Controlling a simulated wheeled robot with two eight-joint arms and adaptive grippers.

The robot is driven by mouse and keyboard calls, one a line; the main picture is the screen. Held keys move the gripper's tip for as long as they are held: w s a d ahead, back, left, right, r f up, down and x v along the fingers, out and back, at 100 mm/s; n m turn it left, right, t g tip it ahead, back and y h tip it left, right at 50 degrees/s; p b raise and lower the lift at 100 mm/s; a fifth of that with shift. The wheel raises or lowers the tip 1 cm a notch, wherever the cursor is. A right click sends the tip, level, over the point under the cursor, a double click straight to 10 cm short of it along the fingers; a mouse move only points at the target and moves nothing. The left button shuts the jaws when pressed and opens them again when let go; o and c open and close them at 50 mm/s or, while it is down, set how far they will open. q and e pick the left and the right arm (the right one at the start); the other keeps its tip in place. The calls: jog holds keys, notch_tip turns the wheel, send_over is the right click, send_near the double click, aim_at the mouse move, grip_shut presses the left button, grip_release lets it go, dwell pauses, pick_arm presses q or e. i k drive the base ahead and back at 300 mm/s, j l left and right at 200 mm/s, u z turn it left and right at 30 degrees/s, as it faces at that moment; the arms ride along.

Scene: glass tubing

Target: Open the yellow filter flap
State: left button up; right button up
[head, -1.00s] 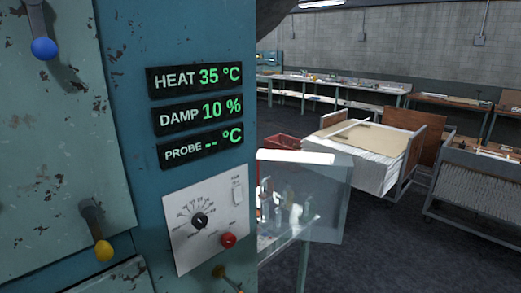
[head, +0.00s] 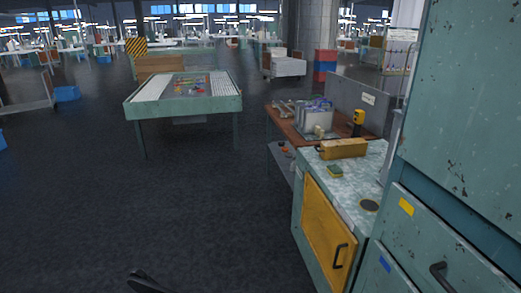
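A yellow flap (head: 329,235) with a black handle (head: 340,256) shows in the head view, on the front of a teal counter unit right of centre. It looks shut, flush with the front. A dark piece (head: 150,283) at the bottom edge, left of centre, looks like the tip of my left gripper. It is cut off by the frame and well apart from the flap, and its opening cannot be made out. My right gripper is not in view.
A tall teal cabinet (head: 465,110) with drawers stands close on the right. A table (head: 185,112) stands further back. The dark floor (head: 130,210) on the left is clear.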

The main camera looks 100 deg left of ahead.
aim_at(331, 150)
jog(key=u, duration=3)
jog(key=i+j+z, duration=0.15)
jog(key=z, duration=0.3)
jog(key=i+j+z, duration=0.15)
jog(key=z, duration=0.25)
jog(key=i+j+z, duration=0.15)
jog(key=j, duration=0.25)
jog(key=i+j+z, duration=0.1)
jog(key=j, duration=0.25)
jog(key=i+j+z, duration=0.15)
jog(key=j, duration=0.3)
jog(key=i+j+z, duration=0.1)
jog(key=j, duration=0.3)
jog(key=i+j+z, duration=0.15)
jog(key=j, duration=0.3)
jog(key=i+j, duration=0.1)
jog(key=j, duration=0.45)
jog(key=i+j, duration=0.1)
jog(key=j, duration=0.45)
jog(key=i+j, duration=0.15)
jog(key=j, duration=0.4)
jog(key=i+j, duration=0.1)
jog(key=j, duration=0.45)
jog(key=i+j, duration=0.15)
jog(key=j, duration=0.2)
